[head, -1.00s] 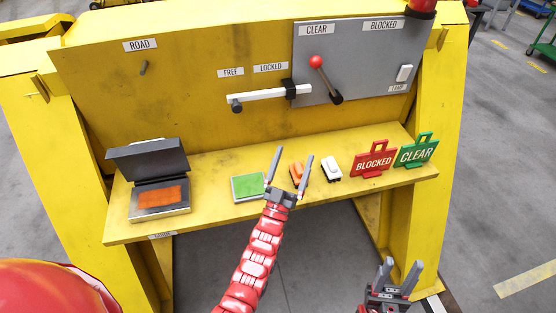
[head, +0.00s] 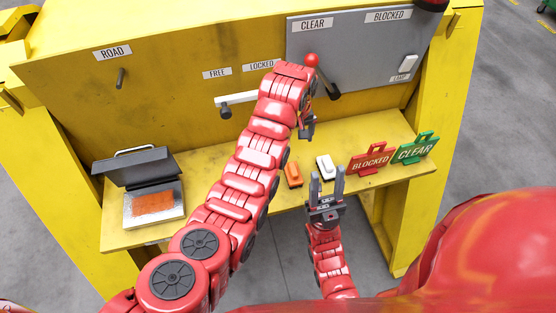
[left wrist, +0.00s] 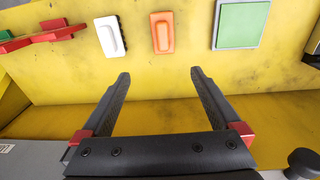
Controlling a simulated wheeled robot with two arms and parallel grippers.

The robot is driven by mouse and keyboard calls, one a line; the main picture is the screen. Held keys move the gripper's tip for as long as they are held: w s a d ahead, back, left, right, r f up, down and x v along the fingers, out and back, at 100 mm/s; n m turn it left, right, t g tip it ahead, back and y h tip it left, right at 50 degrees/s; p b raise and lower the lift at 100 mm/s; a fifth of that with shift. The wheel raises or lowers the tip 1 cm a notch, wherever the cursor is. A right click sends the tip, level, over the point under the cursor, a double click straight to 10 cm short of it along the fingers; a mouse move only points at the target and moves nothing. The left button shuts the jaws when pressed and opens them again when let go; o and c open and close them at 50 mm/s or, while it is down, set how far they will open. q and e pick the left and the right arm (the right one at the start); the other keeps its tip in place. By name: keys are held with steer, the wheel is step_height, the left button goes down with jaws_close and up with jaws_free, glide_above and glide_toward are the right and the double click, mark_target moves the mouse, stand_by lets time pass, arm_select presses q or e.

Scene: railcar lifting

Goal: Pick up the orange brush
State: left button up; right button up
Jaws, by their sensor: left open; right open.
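The orange brush (head: 293,174) lies on the yellow shelf, left of the white brush (head: 325,166). In the left wrist view the orange brush (left wrist: 162,32) is ahead of the fingertips, roughly in line with the gap between them. My left gripper (head: 308,130) is open and empty, in front of the back panel and above the brush in the picture; its arm partly hides it. It also shows in the left wrist view (left wrist: 160,74). My right gripper (head: 327,178) is open and empty, its fingers pointing up, to the right of the orange brush in the picture.
Red BLOCKED (head: 370,160) and green CLEAR (head: 416,148) signs stand at the shelf's right. An open case (head: 135,170) with an orange pad stands left. A green pad (left wrist: 241,25) is hidden by my left arm in the head view.

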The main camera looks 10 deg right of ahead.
arm_select(q)
steer(key=r, duration=0.1)
steer(key=b, duration=1.1)
glide_above(294, 169)
steer(key=shift+g, duration=0.3)
steer(key=f, duration=1)
steer(key=shift+w+a+f, duration=0.1)
steer(key=shift+w+a, duration=0.15)
steer(key=shift+w, duration=0.05)
steer(key=shift+f+p, duration=0.25)
steer(key=shift+p, duration=0.2)
steer(key=shift+f, duration=0.5)
steer(key=f+p, duration=0.1)
steer(key=f, duration=0.1)
steer(key=f+p, duration=0.1)
steer(key=f, duration=0.1)
steer(key=shift+s+d+p, duration=0.2)
steer(key=shift+p, duration=0.2)
steer(key=shift+f, duration=0.75)
jaws_close()
